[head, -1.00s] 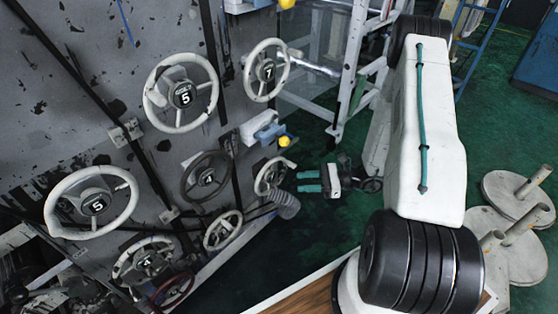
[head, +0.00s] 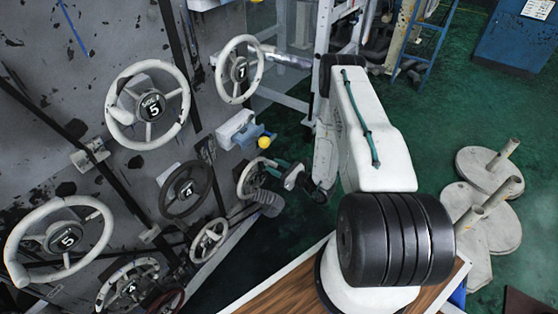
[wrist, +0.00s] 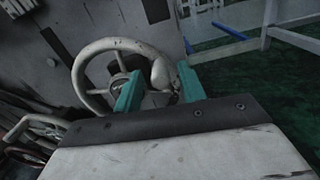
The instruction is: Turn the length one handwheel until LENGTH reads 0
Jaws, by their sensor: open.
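Several handwheels are on the grey wall panel; I cannot tell which is the length one handwheel, and no LENGTH reading is legible. A small pale handwheel (head: 242,180) is low at the panel's right edge. My gripper (head: 272,166) is beside it, with teal fingers partly overlapping the wheel. In the wrist view my gripper (wrist: 157,88) is open, with its fingers apart in front of a pale spoked handwheel (wrist: 84,72). A rounded knob on that wheel shows between the fingers. Whether the fingers touch it, I cannot tell.
A pale wheel marked 5 (head: 121,112), a dark wheel marked 4 (head: 205,208) and an upper pale wheel (head: 222,75) are nearby. A yellow knob (head: 264,142) sticks out just above my gripper. Round stands (head: 476,172) are on the green floor at right.

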